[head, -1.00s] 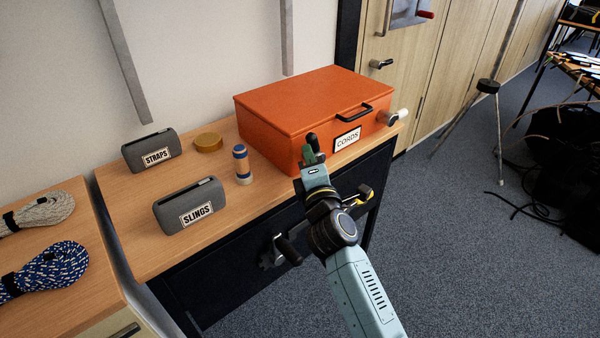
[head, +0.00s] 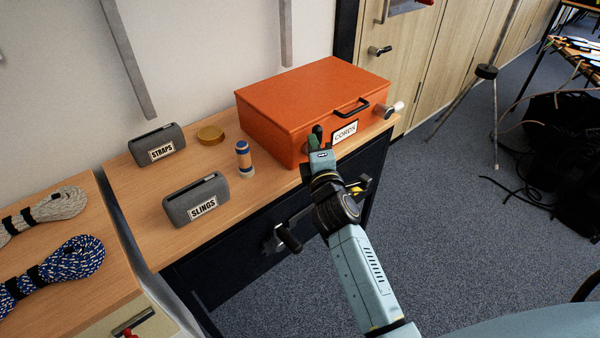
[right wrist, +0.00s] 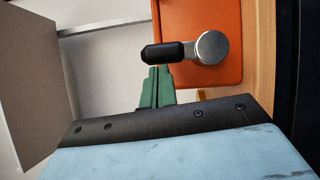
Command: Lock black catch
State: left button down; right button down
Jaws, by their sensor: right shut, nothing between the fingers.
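The orange CORDS box (head: 300,95) stands on the bench with its lid down. The black catch (right wrist: 162,52) shows in the right wrist view as a black grip on a round silver pivot, against the orange box. In the head view the catch (head: 318,130) is a small dark shape at the box's front, left of the label, partly hidden by my gripper. My right gripper (head: 314,142) is shut and empty. Its green fingertips (right wrist: 157,72) are right beside the black grip; I cannot tell whether they touch. My left gripper is not in view.
A second, white catch (head: 391,109) is at the right of the box front. A black handle (head: 350,108) is on the box front. SLINGS (head: 196,198) and STRAPS (head: 157,145) cases, a striped cylinder (head: 243,158) and a yellow disc (head: 210,135) stand left of the box.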

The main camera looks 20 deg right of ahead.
dwell(0.3)
jog(key=a+b+v, duration=0.1)
jog(key=a+v, duration=0.2)
jog(key=v, duration=0.9)
jog(key=shift+r, duration=0.3)
